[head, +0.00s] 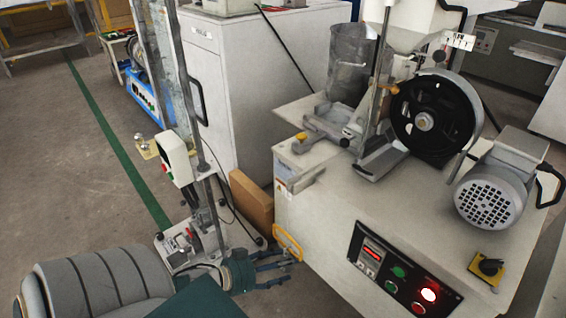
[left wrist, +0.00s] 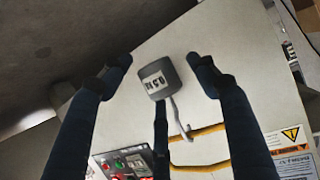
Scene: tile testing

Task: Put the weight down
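The weight (left wrist: 158,80) is a small grey cylinder with a white label and a thin grey hook, seen in the left wrist view between the fingertips of my left gripper (head: 286,267). The dark fingers are spread apart, with a visible gap on each side of the weight. I cannot tell what, if anything, supports it. In the head view the left gripper is low in the middle, beside the front of the white machine cabinet (head: 310,225). I cannot make out the weight there. My right gripper is not in view.
A yellow handle (head: 288,242) is on the cabinet close to the left gripper. A control panel (head: 400,275) with lit buttons is to its right. A test stand (head: 185,170) rises behind my left arm, and a cardboard box (head: 251,200) sits behind it. Floor is open at left.

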